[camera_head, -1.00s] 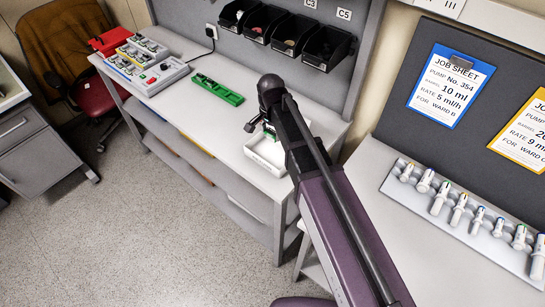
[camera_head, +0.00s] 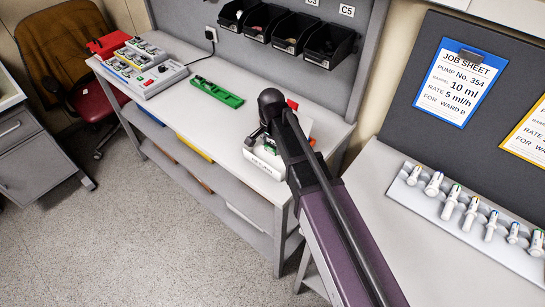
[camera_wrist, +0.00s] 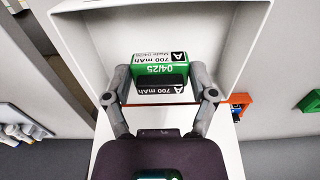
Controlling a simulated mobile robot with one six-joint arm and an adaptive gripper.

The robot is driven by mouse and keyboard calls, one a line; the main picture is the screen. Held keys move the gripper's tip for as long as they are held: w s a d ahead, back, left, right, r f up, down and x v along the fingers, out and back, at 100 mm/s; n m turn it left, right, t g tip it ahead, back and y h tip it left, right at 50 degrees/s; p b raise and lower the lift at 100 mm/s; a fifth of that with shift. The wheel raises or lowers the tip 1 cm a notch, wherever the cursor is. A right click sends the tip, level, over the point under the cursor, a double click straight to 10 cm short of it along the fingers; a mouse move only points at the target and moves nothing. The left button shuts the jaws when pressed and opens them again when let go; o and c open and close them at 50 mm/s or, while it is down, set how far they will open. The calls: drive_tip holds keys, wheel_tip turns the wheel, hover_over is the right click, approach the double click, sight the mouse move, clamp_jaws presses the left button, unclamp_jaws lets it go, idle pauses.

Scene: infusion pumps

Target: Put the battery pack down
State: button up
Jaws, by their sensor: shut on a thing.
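In the head view my arm hides most of the gripper and pack.
A green fixture (camera_head: 216,92) lies on the bench left of the tray. A grey charger unit (camera_head: 145,78) stands further left. Black bins (camera_head: 328,46) hang on the back panel. A rack of white syringe-like parts (camera_head: 465,215) lies on the right-hand table. An orange item (camera_wrist: 240,104) lies beside the tray.

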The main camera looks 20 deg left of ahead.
sight(271, 153)
drive_tip(key=shift+f, duration=0.1)
idle(0.3)
drive_tip(key=shift+f+b, duration=1.85)
drive_tip(key=shift+f, duration=0.1)
drive_tip(key=o, duration=1.2)
wheel_tip(271, 153, up, 12)
drive_tip(key=p, duration=1.2)
